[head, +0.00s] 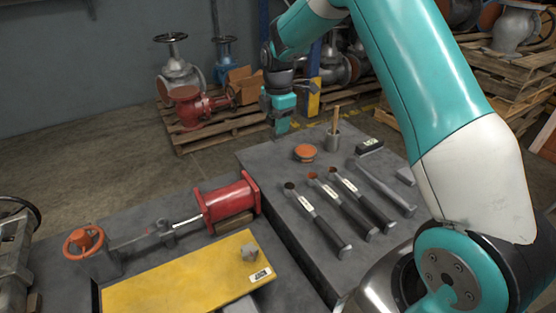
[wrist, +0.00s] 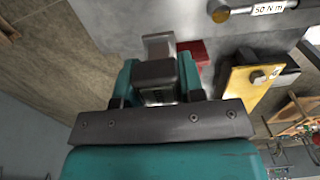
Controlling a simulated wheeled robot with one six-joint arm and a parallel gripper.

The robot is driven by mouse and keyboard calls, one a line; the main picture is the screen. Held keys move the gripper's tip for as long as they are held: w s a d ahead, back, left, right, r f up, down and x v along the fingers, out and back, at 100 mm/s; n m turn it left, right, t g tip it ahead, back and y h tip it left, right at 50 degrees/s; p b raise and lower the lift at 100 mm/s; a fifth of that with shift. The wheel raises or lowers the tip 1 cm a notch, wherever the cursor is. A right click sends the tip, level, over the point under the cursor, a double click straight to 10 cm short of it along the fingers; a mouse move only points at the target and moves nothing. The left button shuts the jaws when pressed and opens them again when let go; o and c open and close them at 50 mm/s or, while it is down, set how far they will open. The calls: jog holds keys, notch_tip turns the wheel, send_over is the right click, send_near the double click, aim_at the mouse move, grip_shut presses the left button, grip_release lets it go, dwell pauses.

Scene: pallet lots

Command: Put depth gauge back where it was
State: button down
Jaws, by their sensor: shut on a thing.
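In the wrist view my gripper (wrist: 157,78) is shut on a silver metal piece with a flat end, which I take to be the depth gauge (wrist: 158,45). In the head view my gripper (head: 282,118) hangs in the air over the far left corner of the grey bench (head: 262,158). The held piece cannot be made out clearly in that view. Its former place is not marked in a way I can tell.
A red cylinder (head: 228,200) and a yellow plate (head: 185,278) lie on the lower left bench. Pallets with valves (head: 187,105) stand behind.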

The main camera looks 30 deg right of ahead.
notch_tip(320, 180, down, 12)
jog(key=shift+r, duration=0.1)
dwell(0.4)
jog(key=c, duration=0.7)
grip_release()
jog(key=shift+f, duration=0.2)
jog(key=shift+c, duration=0.2)
notch_tip(320, 180, up, 12)
jog(key=shift+f, duration=0.1)
jog(key=s+a+r+m+y, duration=0.1)
jog(key=s+a+r+m, duration=0.2)
jog(key=s+a+r, duration=0.6)
jog(key=s+a+r+m+y, duration=0.2)
jog(key=s+a+r+m, duration=0.2)
jog(key=s+a, duration=0.5)
jog(key=s+a+m+y, duration=0.1)
jog(key=s+m, duration=0.3)
jog(key=s, duration=1.2)
jog(key=shift+s+a+r, duration=0.3)
jog(key=shift+a+r, duration=0.1)
jog(key=shift+r, duration=0.05)
